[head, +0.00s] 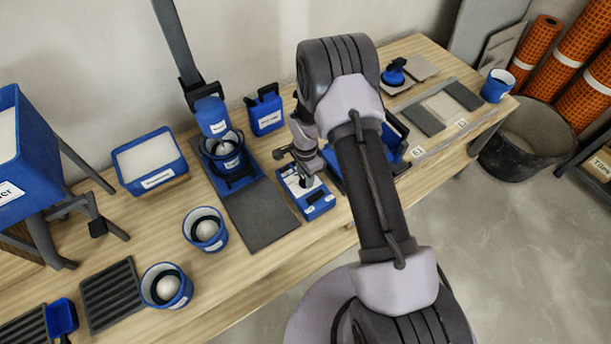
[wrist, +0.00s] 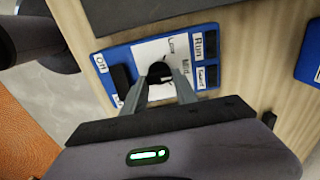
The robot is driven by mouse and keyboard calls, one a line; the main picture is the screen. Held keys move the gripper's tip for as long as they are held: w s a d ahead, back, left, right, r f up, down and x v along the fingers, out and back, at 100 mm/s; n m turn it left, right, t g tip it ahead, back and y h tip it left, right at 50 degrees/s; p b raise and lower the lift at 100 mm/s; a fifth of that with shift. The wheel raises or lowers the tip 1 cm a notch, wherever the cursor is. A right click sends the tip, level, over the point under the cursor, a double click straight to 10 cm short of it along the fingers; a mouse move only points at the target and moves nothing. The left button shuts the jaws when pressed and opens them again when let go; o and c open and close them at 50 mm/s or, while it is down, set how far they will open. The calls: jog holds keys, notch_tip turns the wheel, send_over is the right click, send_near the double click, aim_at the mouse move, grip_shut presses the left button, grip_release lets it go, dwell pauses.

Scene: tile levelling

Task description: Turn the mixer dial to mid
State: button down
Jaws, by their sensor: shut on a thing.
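The mixer control box is a blue box (head: 320,208) with a white face, on the bench at the middle of the head view. In the wrist view its white face (wrist: 148,52) carries a black dial (wrist: 160,70) with the labels Low and Mid (wrist: 188,60) on the far and right side. My gripper (wrist: 164,82) is shut on the dial, with one finger on each side of it. In the head view my gripper (head: 303,180) is over the box and hides the dial. I cannot tell which label the dial's mark points to.
The mixer (head: 212,118) with a blue bucket (head: 222,155) stands left of the box, a dark mat (head: 262,215) in front. A blue jug (head: 265,112) stands behind. Two buckets (head: 205,230) (head: 166,287) stand at the left front. A blue tray lies partly behind my arm.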

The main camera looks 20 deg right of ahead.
jog(key=c, duration=1)
grip_release()
jog(key=shift+o, duration=0.2)
notch_tip(320, 180, up, 17)
jog(key=p, duration=0.5)
jog(key=shift+r, duration=0.2)
jog(key=shift+r, duration=0.1)
jog(key=s+a+r+n+t, duration=0.1)
jog(key=s+r, duration=0.2)
jog(key=r, duration=0.3)
jog(key=s+r+n+t+b, duration=0.1)
jog(key=s+r+n, duration=0.1)
jog(key=r, duration=0.5)
jog(key=s+a+r+n+t, duration=0.1)
jog(key=s+r, duration=0.2)
jog(key=r, duration=0.3)
jog(key=s+a+r+n+t+y, duration=0.1)
jog(key=s+r+n, duration=0.2)
jog(key=s, duration=0.5)
jog(key=s+a+r+n+t+y+b, duration=0.1)
jog(key=s+r+n, duration=0.2)
jog(key=s, duration=0.6)
jog(key=shift+s+a+r+t+b, duration=0.2)
jog(key=shift+s+r+t+b, duration=0.15)
jog(key=shift+r, duration=0.25)
